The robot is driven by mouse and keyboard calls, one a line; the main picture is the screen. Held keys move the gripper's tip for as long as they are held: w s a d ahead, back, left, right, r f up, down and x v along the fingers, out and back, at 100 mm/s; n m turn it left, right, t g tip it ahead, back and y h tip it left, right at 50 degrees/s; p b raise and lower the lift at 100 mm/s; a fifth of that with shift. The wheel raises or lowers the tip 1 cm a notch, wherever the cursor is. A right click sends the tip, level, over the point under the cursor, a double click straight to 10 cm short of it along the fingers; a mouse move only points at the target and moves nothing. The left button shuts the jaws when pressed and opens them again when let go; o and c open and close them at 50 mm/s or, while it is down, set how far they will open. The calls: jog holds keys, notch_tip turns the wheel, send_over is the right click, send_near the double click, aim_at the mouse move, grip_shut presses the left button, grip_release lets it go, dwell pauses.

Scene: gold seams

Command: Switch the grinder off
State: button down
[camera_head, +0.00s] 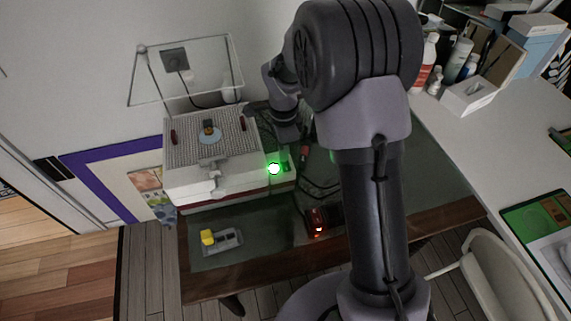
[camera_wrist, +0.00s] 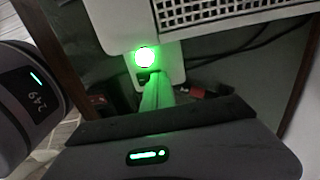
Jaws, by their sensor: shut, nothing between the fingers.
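The grinder appears to be the white machine (camera_head: 215,185) with a grey gridded top on the bench; part of that grid shows in the wrist view (camera_wrist: 215,12). A round green lamp (camera_head: 274,169) glows at its right front corner, and it is bright in the wrist view (camera_wrist: 145,57). A small dark part, perhaps the switch, sits just beside the lamp, mostly hidden by my fingers. My gripper (camera_wrist: 154,80) is shut and empty, its green-lit fingertips close to the lamp panel. I cannot tell whether they touch it.
A grey plate with a yellow block (camera_head: 207,237) lies at the bench front. A dark device with a red light (camera_head: 318,222) and cables lie right of the machine. A clear-framed stand (camera_head: 187,70) rises behind it. Bottles and boxes (camera_head: 468,95) fill the right counter.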

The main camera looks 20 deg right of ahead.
jog(key=shift+f, duration=0.3)
jog(key=shift+r+p, duration=0.3)
jog(key=shift+r, duration=0.45)
